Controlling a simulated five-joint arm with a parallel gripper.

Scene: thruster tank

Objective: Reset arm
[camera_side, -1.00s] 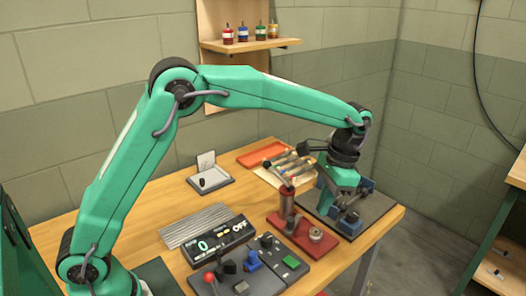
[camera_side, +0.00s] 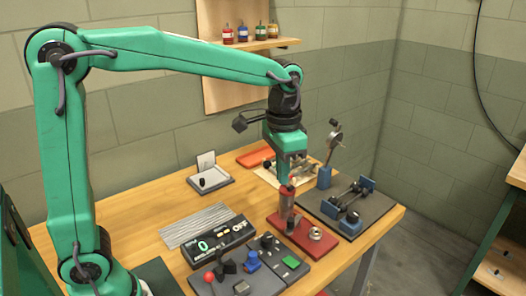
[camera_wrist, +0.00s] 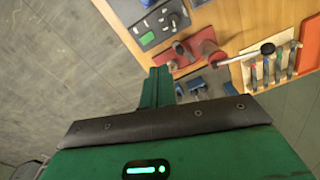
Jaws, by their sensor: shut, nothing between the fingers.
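My gripper (camera_side: 285,180) is shut with nothing in it. In the side view it points down, just above or in front of the upright red cylinder (camera_side: 288,205) on the red base (camera_side: 311,243); I cannot tell whether they touch. In the wrist view my gripper's green fingers (camera_wrist: 158,85) lie together below the red base (camera_wrist: 190,54). My arm is bent, its elbow high at the left and its forearm reaching right.
A dark plate (camera_side: 372,222) with blue fixtures and a gauge stand (camera_side: 326,176) stand right of my gripper. A display box (camera_side: 216,244) and a control panel (camera_side: 262,277) are in front. Tools lie behind near a red tray (camera_side: 254,157). A white box (camera_side: 208,181) stands left.

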